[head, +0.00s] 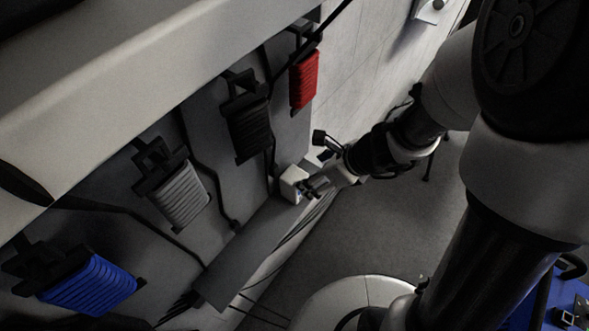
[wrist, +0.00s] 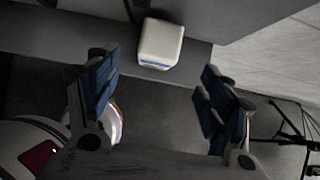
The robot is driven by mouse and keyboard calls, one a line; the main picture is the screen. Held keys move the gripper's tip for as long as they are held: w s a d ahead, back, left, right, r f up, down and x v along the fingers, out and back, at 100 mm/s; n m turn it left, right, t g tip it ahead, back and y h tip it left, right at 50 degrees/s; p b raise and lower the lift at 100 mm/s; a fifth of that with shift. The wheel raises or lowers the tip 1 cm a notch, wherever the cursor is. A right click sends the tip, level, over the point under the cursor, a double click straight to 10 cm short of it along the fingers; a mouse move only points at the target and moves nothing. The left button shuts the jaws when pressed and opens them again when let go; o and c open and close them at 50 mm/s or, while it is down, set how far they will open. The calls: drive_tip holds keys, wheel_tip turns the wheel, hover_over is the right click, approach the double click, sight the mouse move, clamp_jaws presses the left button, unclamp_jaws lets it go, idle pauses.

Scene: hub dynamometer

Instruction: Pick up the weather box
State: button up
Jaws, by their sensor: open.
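A small white box with a blue stripe, likely the weather box, sits at the edge of a grey ledge. It shows in the wrist view (wrist: 160,42) ahead of my fingers and in the head view (head: 292,181) at the ledge's upper end. My gripper (wrist: 158,78) is open, with blue finger pads spread on both sides and nothing between them. In the head view, my gripper (head: 312,188) is right beside the box. Whether a finger touches it there cannot be told; in the wrist view the box is beyond the fingertips.
The grey ledge (head: 236,261) runs along a panel carrying blue (head: 92,287), grey (head: 182,197), black (head: 248,127) and red (head: 304,80) ribbed blocks with dark cables. Thin cables hang by the ledge. Open floor (head: 385,215) lies to the right.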

sight(293, 174)
drive_tip(key=b+x, duration=0.3)
drive_tip(key=x, duration=0.4)
drive_tip(key=b+x, duration=0.2)
drive_tip(key=x, duration=0.2)
drive_tip(key=shift+s+f, duration=0.15)
drive_tip(key=shift+w+a+f+b, duration=0.25)
drive_tip(key=shift+a+f+b, duration=0.05)
drive_tip(key=shift+f+b, duration=0.05)
drive_tip(key=shift+c, duration=0.3)
drive_tip(key=c, duration=1.3)
drive_tip(key=shift+r, duration=0.15)
